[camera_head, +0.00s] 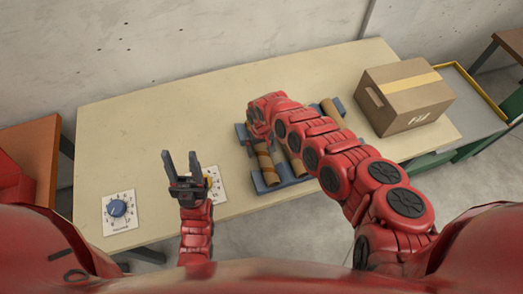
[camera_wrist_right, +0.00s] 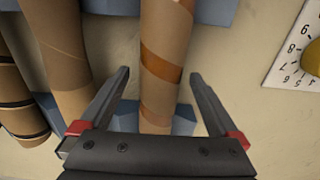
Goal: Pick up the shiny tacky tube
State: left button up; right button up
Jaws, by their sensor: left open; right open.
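A brown cardboard tube with glossy orange-brown spiral bands (camera_wrist_right: 165,50) lies between the fingers of my right gripper (camera_wrist_right: 159,76) in the right wrist view. In the head view this tube (camera_head: 265,160) lies on a blue rack (camera_head: 266,188), partly under my right wrist, which hides the right fingers. A plain brown tube (camera_wrist_right: 62,45) and a dark-banded tube (camera_wrist_right: 18,95) lie to the left in the wrist view. My left gripper (camera_head: 181,163) is open and empty, left of the rack.
A blue dial (camera_head: 117,208) stands at the table's front left. A yellow dial (camera_head: 212,184) is partly behind my left gripper. A closed cardboard box (camera_head: 405,95) stands at the right. The table's (camera_head: 150,120) back left is clear.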

jog(key=c, duration=1.5)
jog(key=shift+r, duration=0.2)
